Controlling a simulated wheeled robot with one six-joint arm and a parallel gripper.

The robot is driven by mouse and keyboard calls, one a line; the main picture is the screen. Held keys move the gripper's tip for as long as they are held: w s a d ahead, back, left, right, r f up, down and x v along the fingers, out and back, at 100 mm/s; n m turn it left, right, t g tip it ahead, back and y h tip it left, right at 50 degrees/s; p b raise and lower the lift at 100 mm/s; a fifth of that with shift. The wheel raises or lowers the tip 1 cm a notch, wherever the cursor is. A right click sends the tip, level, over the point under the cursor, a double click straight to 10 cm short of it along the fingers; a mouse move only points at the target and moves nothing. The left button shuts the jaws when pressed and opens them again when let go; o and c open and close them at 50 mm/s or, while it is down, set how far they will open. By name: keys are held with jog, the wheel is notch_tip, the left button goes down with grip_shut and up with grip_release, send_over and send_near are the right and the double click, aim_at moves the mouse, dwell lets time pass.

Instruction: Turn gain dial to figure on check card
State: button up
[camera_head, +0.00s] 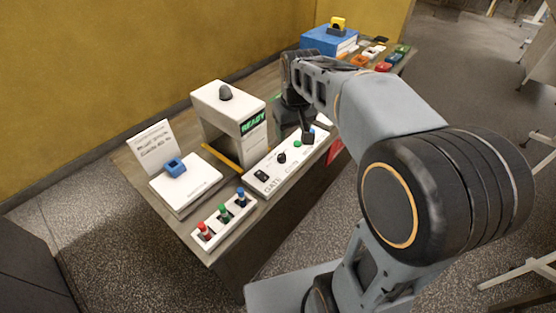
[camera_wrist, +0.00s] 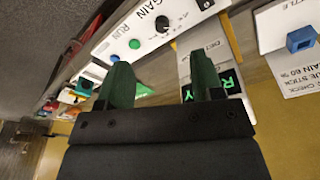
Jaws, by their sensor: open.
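The gain dial (camera_wrist: 162,24) is a black knob with a white mark, on a white control panel labelled GAIN and RUN; a dial, dark and small, also shows in the head view (camera_head: 282,158). I cannot read which figure it points to. The check card (camera_head: 154,146) leans upright at the left of the table; in the wrist view the card (camera_wrist: 300,80) is cut off, with "GAIN 60 %" legible. My gripper (camera_wrist: 158,72) is open and empty, its dark green fingers apart, near the panel and clear of the dial. In the head view it hangs over the panel's right end, partly hidden.
Beside the dial are a green button (camera_wrist: 134,44) and a blue button (camera_wrist: 115,58). A white machine (camera_head: 228,115) with a READY display stands behind the panel. A blue block (camera_head: 175,166) sits on a white pad. A rack (camera_head: 213,235) holds red, green and blue pegs at the front.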

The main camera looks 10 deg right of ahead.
jog(key=n+g+b, duration=0.1)
jog(key=g, duration=0.1)
send_over(282, 156)
notch_tip(282, 156, down, 5)
notch_tip(282, 156, down, 14)
jog(key=shift+w+f, duration=0.1)
jog(key=c, duration=0.9)
